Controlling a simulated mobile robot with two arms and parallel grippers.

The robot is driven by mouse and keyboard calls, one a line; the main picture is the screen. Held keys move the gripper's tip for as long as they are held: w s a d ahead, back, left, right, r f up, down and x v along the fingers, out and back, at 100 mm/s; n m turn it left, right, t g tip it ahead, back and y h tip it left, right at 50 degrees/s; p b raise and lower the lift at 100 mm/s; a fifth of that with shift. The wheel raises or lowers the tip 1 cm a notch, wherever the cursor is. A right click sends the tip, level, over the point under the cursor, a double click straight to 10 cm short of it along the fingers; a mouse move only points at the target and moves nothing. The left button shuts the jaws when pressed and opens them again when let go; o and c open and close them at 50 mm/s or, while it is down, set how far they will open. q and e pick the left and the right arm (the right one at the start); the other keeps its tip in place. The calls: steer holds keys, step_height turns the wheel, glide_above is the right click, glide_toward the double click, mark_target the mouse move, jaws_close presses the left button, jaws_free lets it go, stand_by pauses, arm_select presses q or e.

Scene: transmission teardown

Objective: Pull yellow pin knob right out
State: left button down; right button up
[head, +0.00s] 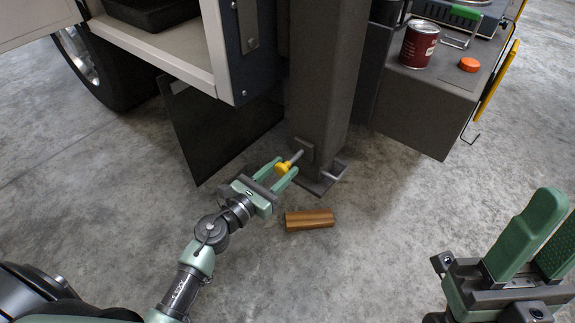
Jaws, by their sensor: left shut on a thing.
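The yellow pin knob (282,168) sits on the end of a grey pin (296,156) at the lower part of a dark grey column (325,80). My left gripper (279,172) is shut on the yellow knob, with its green fingers on either side of it. The pin still shows between the knob and the small plate on the column. My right gripper (540,240) is at the right edge, its two green fingers spread apart with nothing visible between them.
A wooden block (309,219) lies on the concrete floor just right of my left gripper. The column's foot has a small bracket (335,170). A red can (419,44) and an orange cap (469,64) stand on a grey box at upper right. The lower middle floor is clear.

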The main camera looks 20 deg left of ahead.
arm_select(q)
steer(key=c, duration=1)
jaws_free()
steer(key=shift+s+f, duration=0.15)
steer(key=shift+o, duration=0.5)
steer(key=shift+a, duration=0.1)
steer(key=shift+s, duration=0.1)
steer(key=v, duration=0.7)
steer(key=shift+s+a+b, duration=0.15)
steer(key=shift+s+b, duration=0.15)
steer(key=shift+s, duration=0.05)
